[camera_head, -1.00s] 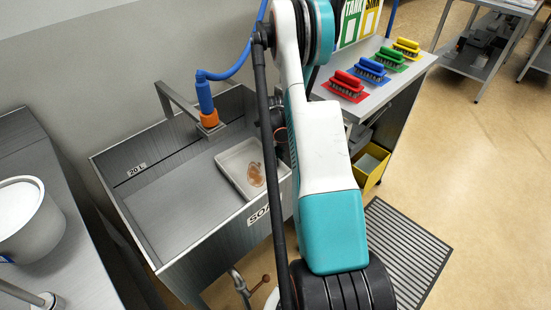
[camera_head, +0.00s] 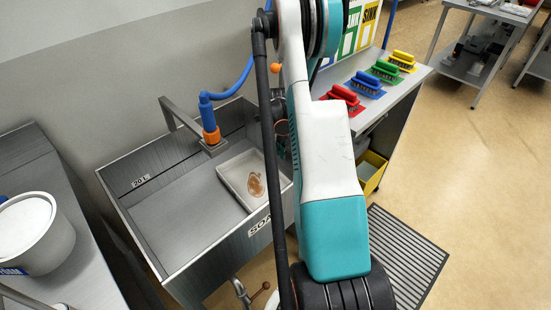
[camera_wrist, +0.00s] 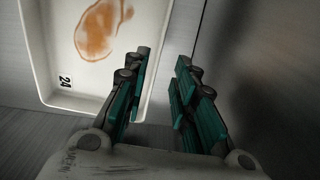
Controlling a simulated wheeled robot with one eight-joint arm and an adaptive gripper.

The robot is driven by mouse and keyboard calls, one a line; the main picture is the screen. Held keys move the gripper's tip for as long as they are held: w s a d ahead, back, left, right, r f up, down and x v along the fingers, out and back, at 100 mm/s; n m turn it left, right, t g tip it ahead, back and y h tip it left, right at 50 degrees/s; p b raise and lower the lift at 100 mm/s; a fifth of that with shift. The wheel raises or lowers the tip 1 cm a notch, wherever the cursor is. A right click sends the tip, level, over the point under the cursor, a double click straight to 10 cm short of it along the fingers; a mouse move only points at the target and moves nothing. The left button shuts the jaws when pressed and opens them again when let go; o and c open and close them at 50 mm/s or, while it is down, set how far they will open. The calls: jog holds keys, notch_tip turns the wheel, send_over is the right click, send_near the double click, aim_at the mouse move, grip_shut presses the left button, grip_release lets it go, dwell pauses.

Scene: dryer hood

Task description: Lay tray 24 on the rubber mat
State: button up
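Tray 24 (camera_head: 229,184) is a white rectangular tray with a brown stain inside. It lies in the right part of the steel sink (camera_head: 150,205). The wrist view shows the tray (camera_wrist: 52,40) at upper left, with its "24" label near a corner. My gripper (camera_wrist: 163,60) is open, its teal fingers apart at the tray's right rim. The rim appears between the fingers; contact and height cannot be told.
A blue hose with a nozzle (camera_head: 208,118) hangs at the sink's back rim. A side table (camera_head: 385,105) holds several coloured brushes; a yellow bin (camera_head: 370,165) is below. A white bucket (camera_head: 35,235) stands at left.

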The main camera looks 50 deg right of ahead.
aim_at(275, 167)
jog(key=shift+o, duration=0.4)
notch_tip(275, 167, up, 3)
jog(key=shift+f+p, duration=0.15)
jog(key=shift+p, duration=0.2)
jog(key=f, duration=0.4)
jog(key=shift+w, duration=0.25)
notch_tip(275, 167, down, 6)
jog(key=b, duration=0.2)
jog(key=shift+r+b, duration=0.1)
jog(key=shift+b, duration=0.2)
grip_shut()
